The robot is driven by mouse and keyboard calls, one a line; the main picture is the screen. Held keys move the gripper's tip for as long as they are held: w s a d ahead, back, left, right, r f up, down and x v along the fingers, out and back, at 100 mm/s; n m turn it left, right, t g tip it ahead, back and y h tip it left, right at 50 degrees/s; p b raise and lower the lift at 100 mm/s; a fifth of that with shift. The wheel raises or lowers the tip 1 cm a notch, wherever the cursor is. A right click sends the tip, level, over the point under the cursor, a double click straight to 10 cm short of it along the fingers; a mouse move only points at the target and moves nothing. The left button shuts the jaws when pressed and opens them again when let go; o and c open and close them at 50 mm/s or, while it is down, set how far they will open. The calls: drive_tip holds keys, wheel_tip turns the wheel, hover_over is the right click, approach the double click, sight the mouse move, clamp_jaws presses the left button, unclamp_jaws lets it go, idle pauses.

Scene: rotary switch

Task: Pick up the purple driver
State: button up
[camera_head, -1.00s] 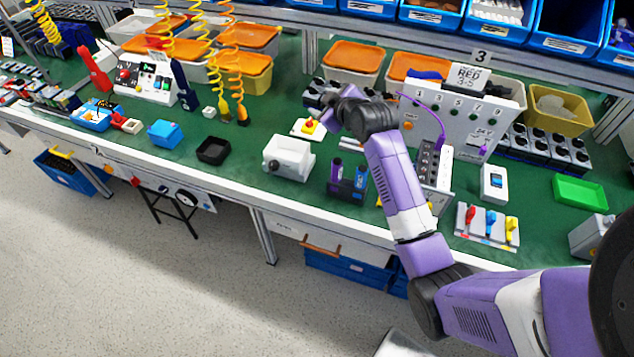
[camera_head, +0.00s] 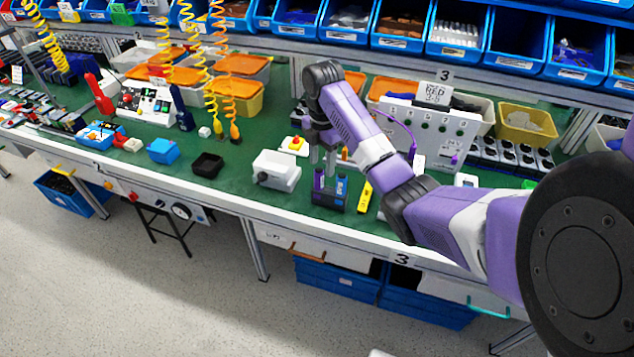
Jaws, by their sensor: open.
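The purple driver (camera_head: 319,180) stands upright in a dark holder (camera_head: 328,201) on the green bench. A blue driver (camera_head: 341,184) stands beside it on the right. My gripper (camera_head: 322,162) points down just above the holder, with its two grey fingers apart and nothing seen between them. The fingertips are close to the tops of the two drivers; I cannot tell whether they touch. The lower part of the purple driver is hidden in the holder.
A white box (camera_head: 276,172) stands left of the holder, with a yellow block with a red button (camera_head: 295,144) behind it. A yellow tool (camera_head: 365,196) lies close on the right. A grey switch panel (camera_head: 430,125) stands behind my arm.

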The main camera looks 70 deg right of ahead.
sight(320, 177)
drive_tip(key=shift+w+d+f+p, duration=0.1)
drive_tip(key=shift+f+p, duration=0.1)
drive_tip(key=shift+f, duration=1)
drive_tip(key=shift+w+d+f+p, duration=0.1)
drive_tip(key=shift+w+f+p, duration=0.1)
drive_tip(key=shift+f, duration=0.95)
drive_tip(key=shift+w+f+p, duration=0.1)
drive_tip(key=shift+f+p, duration=0.1)
drive_tip(key=shift+f, duration=1)
clamp_jaws()
